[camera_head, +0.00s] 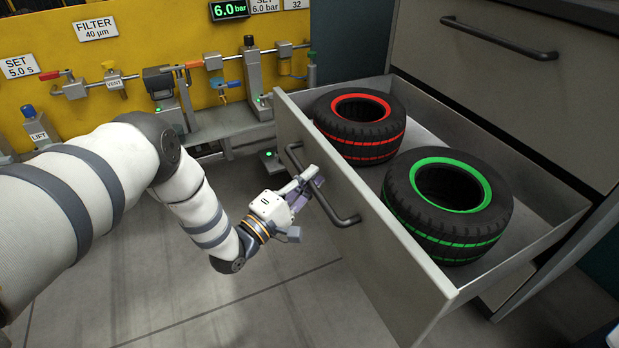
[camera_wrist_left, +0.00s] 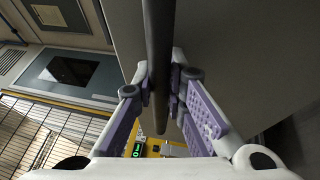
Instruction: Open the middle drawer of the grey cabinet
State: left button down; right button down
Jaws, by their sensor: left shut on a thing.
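The middle drawer (camera_head: 365,235) of the grey cabinet (camera_head: 520,95) stands pulled out, with its inside showing. A red-striped tyre (camera_head: 358,128) and a green-striped tyre (camera_head: 447,205) lie in it. My left gripper (camera_head: 308,184) is at the dark bar handle (camera_head: 345,216) on the drawer front. In the left wrist view the handle (camera_wrist_left: 158,60) runs between the two purple-padded fingers (camera_wrist_left: 164,95), which are shut on it.
A closed drawer above has its own dark handle (camera_head: 500,38). A yellow panel (camera_head: 150,50) with valves, labels and a 6.0 bar display (camera_head: 229,9) stands at the back left. The grey floor (camera_head: 290,300) in front of the drawer is clear.

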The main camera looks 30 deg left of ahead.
pick_arm(q)
jog(key=c, duration=1.9)
grip_release()
jog(key=v, duration=1.2)
